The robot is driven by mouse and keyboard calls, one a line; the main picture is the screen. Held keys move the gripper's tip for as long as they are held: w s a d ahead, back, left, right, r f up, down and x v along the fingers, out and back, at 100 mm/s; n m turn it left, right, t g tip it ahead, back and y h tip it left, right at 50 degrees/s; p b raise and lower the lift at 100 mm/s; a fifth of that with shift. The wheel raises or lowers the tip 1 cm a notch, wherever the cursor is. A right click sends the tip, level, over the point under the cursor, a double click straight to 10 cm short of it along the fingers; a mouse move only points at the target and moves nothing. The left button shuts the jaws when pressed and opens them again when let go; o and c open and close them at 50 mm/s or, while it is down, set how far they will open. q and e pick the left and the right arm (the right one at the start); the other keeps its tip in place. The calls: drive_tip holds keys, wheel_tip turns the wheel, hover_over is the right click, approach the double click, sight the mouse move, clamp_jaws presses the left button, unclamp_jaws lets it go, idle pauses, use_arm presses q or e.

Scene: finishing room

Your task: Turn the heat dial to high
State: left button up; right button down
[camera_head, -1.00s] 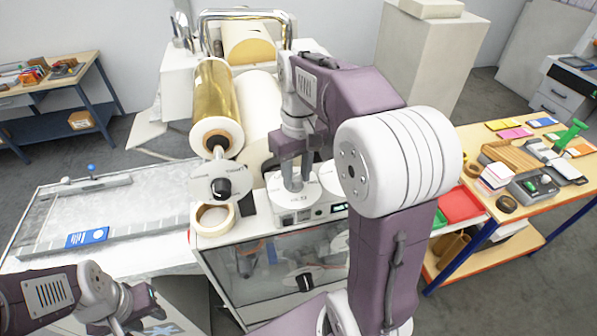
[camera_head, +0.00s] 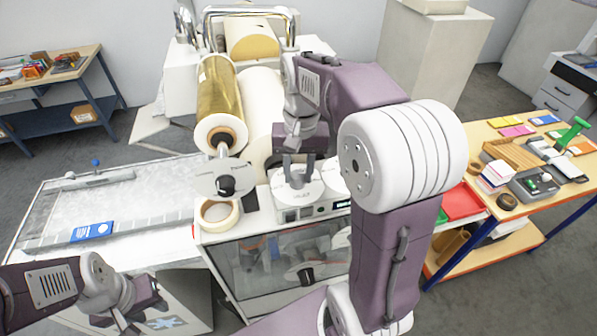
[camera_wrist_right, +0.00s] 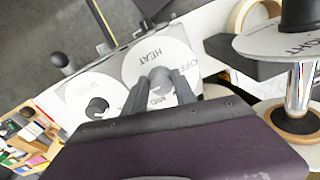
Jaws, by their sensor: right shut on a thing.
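The heat dial (camera_head: 298,196) is a round white disc on top of the laminating machine. In the right wrist view the disc (camera_wrist_right: 143,62) reads HEAT, with OFF and MID also legible. My right gripper (camera_head: 298,176) comes down from above, and in the wrist view its two dark fingers (camera_wrist_right: 160,88) are shut on the dial's knob (camera_wrist_right: 160,82). The fingers hide most of the knob, so I cannot read its pointer. The HIGH mark is not visible. My left gripper (camera_head: 137,303) hangs at lower left, apart from the machine; its finger opening is unclear.
A speed dial (camera_wrist_right: 90,96) with a black knob sits beside the heat dial. Another disc with a black knob (camera_head: 226,185) stands by the gold roll (camera_head: 221,97). A tape ring (camera_head: 217,214) lies close by. A side table (camera_head: 520,213) with tools stands at right.

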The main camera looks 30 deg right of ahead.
sight(299, 173)
drive_tip(key=shift+w+d+r, duration=0.1)
drive_tip(key=shift+w+r, duration=0.05)
drive_tip(key=c, duration=1.1)
unclamp_jaws()
drive_tip(key=shift+o, duration=0.5)
drive_tip(key=shift+w+d, duration=0.1)
drive_tip(key=shift+w, duration=0.15)
drive_tip(key=shift+r, duration=0.2)
wheel_tip(299, 173, up, 8)
drive_tip(key=shift+d+r+b, duration=0.15)
drive_tip(key=shift+r+b, duration=0.05)
drive_tip(key=shift+b, duration=0.15)
drive_tip(key=shift+s+f, duration=0.1)
